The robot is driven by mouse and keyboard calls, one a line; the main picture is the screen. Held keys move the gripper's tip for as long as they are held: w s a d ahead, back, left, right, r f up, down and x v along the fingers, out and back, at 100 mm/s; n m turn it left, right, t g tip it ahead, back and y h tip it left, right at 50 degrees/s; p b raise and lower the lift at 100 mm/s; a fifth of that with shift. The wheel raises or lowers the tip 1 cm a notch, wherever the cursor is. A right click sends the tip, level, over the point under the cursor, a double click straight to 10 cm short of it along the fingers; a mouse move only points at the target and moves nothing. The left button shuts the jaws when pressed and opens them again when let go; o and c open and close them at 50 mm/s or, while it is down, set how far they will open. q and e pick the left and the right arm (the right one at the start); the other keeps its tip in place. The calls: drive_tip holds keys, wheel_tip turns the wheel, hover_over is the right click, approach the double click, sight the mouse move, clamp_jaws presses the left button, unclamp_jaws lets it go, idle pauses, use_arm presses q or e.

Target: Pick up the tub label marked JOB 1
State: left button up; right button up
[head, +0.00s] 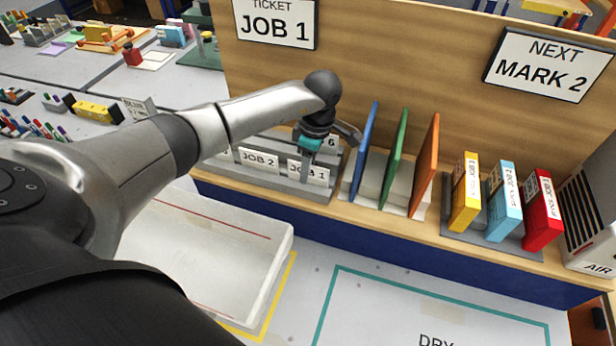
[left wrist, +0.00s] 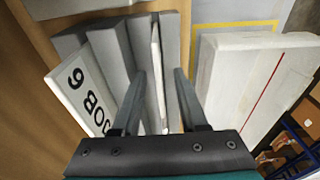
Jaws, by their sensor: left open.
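The tub label marked JOB 1 (head: 308,173) is a small white card standing upright in the front row of a grey stepped rack (head: 250,180). My left gripper (head: 307,158) is over this label in the head view and hides part of its print. In the left wrist view my open left gripper (left wrist: 160,80) has its fingers on either side of a thin white card seen edge-on (left wrist: 155,52), which looks like the JOB 1 label. The fingers appear apart from it. My right gripper is not in view.
The JOB 2 label (head: 258,160) stands just left in the same row. A JOB 6 label (left wrist: 82,92) stands behind. Blue (head: 365,150), green and orange panels stand close on the right.

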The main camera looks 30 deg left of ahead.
use_arm(q)
drive_tip(key=shift+f, duration=0.1)
drive_tip(key=shift+c, duration=0.3)
clamp_jaws()
idle(0.4)
